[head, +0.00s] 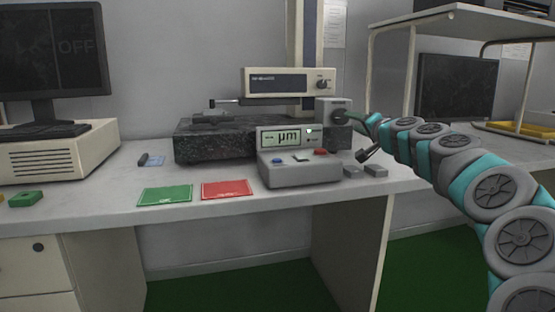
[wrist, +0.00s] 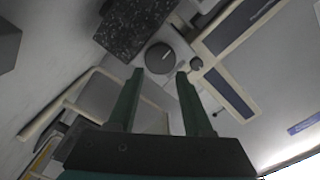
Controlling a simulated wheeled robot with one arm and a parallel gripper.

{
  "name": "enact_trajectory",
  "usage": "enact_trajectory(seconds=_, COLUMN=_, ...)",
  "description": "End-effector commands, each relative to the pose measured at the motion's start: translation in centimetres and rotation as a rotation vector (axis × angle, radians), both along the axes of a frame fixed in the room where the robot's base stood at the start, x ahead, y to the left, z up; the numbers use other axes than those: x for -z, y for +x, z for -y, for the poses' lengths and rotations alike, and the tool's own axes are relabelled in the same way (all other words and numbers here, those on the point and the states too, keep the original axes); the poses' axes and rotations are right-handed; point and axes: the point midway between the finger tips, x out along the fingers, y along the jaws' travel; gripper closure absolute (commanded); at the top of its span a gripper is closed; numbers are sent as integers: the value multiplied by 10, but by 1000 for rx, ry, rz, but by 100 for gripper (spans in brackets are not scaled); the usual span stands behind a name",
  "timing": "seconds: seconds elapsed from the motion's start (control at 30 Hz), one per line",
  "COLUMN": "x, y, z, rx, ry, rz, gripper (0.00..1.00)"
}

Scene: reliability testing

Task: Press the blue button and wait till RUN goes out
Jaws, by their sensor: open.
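A grey control box (head: 300,172) stands on the bench, with a blue button (head: 277,160) at its left, a small pale key in the middle and a red button (head: 320,152) at its right. Its display (head: 284,139) is lit pale green and shows "µm"; smaller marks beside it are too small to read, so I cannot tell whether RUN is lit. My gripper (wrist: 159,73) is open in the wrist view, its two dark green fingers apart with nothing held. A round grey knob (wrist: 160,57) shows between and beyond the fingertips. In the head view my gripper is right of and behind the box.
A dark granite block (head: 205,142) and a grey unit with a knob (head: 336,109) stand behind the box. A green card (head: 165,195) and a red card (head: 227,189) lie left of it. Small grey blocks (head: 375,171) lie to its right.

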Motion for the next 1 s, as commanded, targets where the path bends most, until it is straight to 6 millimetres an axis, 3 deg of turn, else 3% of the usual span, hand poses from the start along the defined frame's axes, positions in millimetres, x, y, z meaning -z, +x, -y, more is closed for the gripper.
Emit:
enact_trajectory(seconds=0.07, x=0, y=0, z=0, rx=0, ry=0, rz=0, gripper=60)
enact_trajectory(seconds=0.43, x=0, y=0, z=0, rx=0, ry=0, rz=0, gripper=100)
enact_trajectory(seconds=1.0, x=0, y=0, z=0, rx=0, ry=0, rz=0, gripper=100)
